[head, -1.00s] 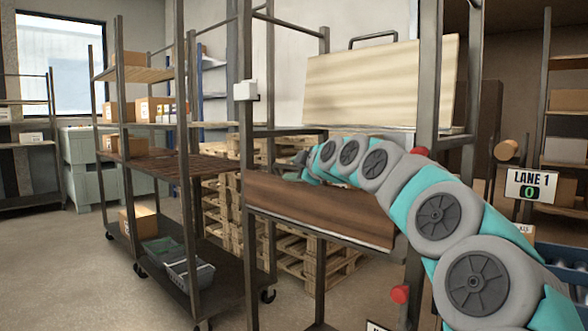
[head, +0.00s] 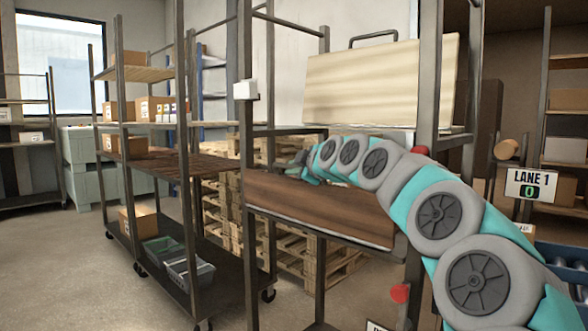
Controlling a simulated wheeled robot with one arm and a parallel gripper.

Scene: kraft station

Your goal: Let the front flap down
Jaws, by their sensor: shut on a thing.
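The front flap, a dark brown wooden panel (head: 325,210) with a grey edge, hangs in the metal frame left of my arm in the head view. It looks sloped, with its broad brown face showing. My gripper (head: 292,163) is small and far off at the flap's back left edge. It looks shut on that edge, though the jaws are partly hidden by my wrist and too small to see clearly.
A pale wooden board (head: 380,85) stands upright behind my arm. Red knobs (head: 400,293) sit on the frame. A wheeled shelf cart (head: 165,165) with boxes stands left, and pallets (head: 225,205) are behind. The floor at far left is clear.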

